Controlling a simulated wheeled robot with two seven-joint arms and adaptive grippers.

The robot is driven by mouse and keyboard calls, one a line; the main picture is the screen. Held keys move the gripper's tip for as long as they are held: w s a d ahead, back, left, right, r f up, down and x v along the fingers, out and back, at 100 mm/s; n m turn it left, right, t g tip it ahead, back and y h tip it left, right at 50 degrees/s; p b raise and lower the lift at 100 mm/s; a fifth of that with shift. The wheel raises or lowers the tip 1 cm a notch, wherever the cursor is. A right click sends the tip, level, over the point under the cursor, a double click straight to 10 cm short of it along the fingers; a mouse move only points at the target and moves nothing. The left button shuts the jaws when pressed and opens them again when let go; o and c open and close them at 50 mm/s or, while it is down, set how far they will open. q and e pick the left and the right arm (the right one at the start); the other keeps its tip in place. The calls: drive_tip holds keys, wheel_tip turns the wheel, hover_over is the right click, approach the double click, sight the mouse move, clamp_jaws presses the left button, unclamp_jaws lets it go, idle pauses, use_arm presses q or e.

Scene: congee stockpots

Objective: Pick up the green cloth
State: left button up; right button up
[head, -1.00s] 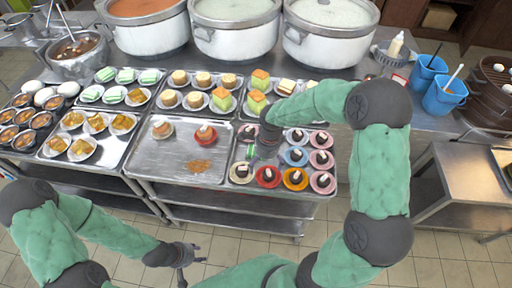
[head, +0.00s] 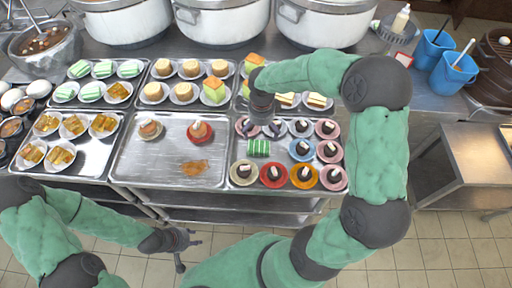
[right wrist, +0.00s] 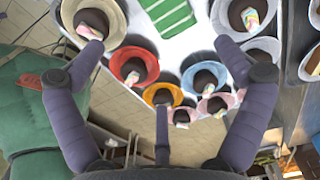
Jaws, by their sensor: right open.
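The green cloth (head: 258,148) has pale stripes and lies flat in the right-hand tray (head: 237,160), among small dishes. In the right wrist view the cloth (right wrist: 168,14) is at the top edge, partly cut off. My right gripper (head: 262,130) is open above the tray, just behind the cloth in the head view. In the right wrist view its spread fingers (right wrist: 160,48) have nothing between them, and the cloth is beyond them. My left gripper (head: 188,252) looks open and empty, in front of the counter and low down.
Colored dishes with dark cakes (head: 273,174) crowd around the cloth on several sides. The middle tray (head: 160,172) holds two cakes and a brown spill. Large pots (head: 222,24) stand behind, and blue buckets (head: 452,70) stand at right.

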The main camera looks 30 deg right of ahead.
wheel_tip(320, 180, down, 2)
drive_tip(key=b, duration=0.3)
hover_over(259, 149)
wheel_tip(259, 149, down, 6)
drive_tip(key=shift+d, duration=0.1)
wheel_tip(259, 149, down, 5)
drive_tip(key=shift+w+r+b, duration=0.15)
drive_tip(key=shift+b, duration=0.3)
drive_tip(key=c, duration=1)
